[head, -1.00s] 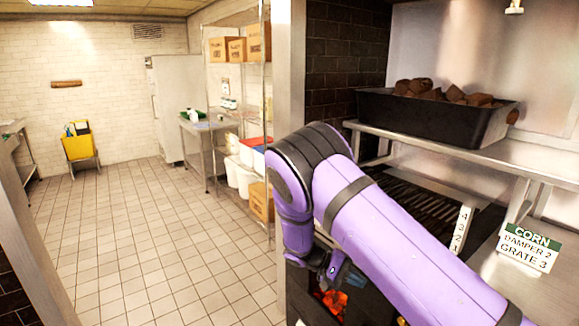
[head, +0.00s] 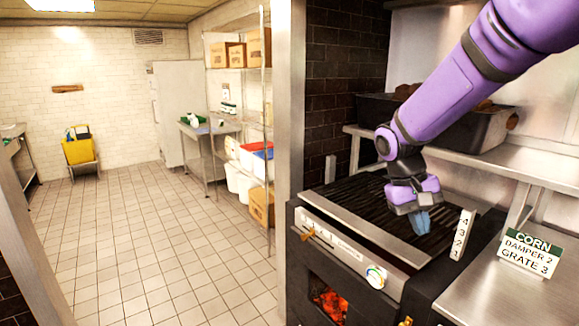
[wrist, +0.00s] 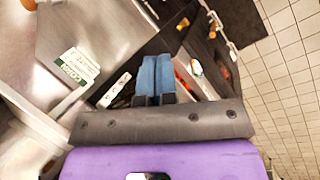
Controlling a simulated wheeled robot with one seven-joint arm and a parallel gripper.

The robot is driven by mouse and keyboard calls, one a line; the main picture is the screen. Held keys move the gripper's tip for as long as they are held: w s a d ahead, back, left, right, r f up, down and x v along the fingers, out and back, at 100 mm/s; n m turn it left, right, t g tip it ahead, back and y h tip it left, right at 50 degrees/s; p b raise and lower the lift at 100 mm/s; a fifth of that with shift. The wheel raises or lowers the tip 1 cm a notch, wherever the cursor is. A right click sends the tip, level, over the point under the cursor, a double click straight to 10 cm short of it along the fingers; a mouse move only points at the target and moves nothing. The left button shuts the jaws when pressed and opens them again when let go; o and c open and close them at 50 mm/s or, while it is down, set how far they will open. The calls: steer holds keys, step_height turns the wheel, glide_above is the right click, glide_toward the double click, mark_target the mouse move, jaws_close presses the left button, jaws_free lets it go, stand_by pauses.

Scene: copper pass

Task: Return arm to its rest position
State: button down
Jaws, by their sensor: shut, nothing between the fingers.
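My gripper (head: 421,222) hangs at the end of my purple arm, above the front right part of the dark grill grate (head: 345,205) in the head view. Its blue fingers point down and are together, with nothing between them. The closed fingers (wrist: 154,78) also show in the wrist view, pointing toward the grill front. My arm reaches in from the upper right and hides part of the black tray behind it.
The grill has a fire opening (head: 328,300) in its front. A numbered marker (head: 462,236) stands beside the gripper. A CORN sign (head: 529,252) stands on the steel counter at right. A black tray (head: 370,112) sits on the shelf behind. Tiled floor at left is clear.

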steer(key=s+d+r+t+y, duration=0.1)
steer(key=s+r+t, duration=0.3)
steer(key=s, duration=0.6)
steer(key=s+d+r+t+y, duration=0.2)
steer(key=s+r, duration=0.5)
steer(key=s, duration=0.4)
steer(key=shift+s+d+r+t+y, duration=0.2)
steer(key=shift+d+r+t+y, duration=0.2)
steer(key=shift+t, duration=0.6)
